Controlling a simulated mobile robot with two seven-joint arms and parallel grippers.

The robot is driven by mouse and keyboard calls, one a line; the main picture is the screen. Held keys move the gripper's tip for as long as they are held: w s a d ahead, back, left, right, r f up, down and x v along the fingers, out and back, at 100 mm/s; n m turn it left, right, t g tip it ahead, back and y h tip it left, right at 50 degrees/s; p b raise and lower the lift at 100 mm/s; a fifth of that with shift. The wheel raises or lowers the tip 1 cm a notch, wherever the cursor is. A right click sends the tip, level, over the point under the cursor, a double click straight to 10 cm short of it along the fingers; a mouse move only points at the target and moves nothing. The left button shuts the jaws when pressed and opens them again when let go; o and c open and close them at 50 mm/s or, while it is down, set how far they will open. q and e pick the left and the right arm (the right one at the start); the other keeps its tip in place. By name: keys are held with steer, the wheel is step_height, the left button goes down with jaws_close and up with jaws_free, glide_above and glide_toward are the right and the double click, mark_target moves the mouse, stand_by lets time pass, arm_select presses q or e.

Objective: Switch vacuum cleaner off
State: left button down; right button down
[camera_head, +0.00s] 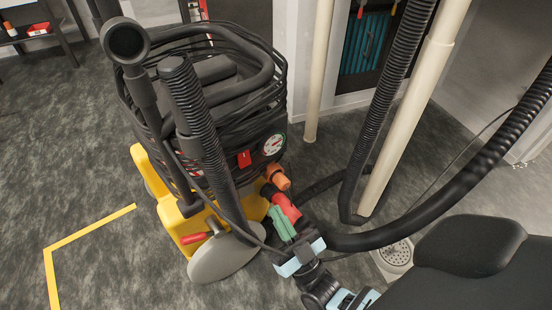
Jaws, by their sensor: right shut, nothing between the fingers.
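The vacuum cleaner (217,160) stands upright on the floor, with a dark body, black hose and cable wound around its top, and a yellow base (180,222). A red rocker switch (244,158) is on its front panel, left of a round white gauge (273,145). I cannot tell the switch's position. My right gripper (272,202) has red and green fingers and comes in from the lower right. It is shut and empty, below and right of the switch, near the orange hose fitting (278,177). The gap to the machine is hard to judge. My left gripper is not in view.
A thick black hose (440,212) and a corrugated hose (385,100) run on the right, beside a cream pipe (412,105). A round floor drain (397,253) lies below them. Yellow floor tape (88,234) marks open carpet at left.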

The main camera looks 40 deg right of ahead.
mark_target(244, 163)
steer(key=shift+w+a+r+b, duration=0.1)
steer(key=shift+w+r+b, duration=0.45)
steer(key=shift+w, duration=1.15)
steer(key=shift+w+d+r+b, duration=0.1)
steer(key=shift+w+r+b, duration=0.2)
steer(key=shift+w+r, duration=0.95)
steer(key=shift+w+a+r+b, duration=0.15)
steer(key=shift+w+b, duration=0.3)
steer(key=shift+w, duration=1.7)
steer(key=shift+w+f, duration=0.15)
steer(key=shift+w, duration=0.2)
steer(key=shift+s, duration=0.1)
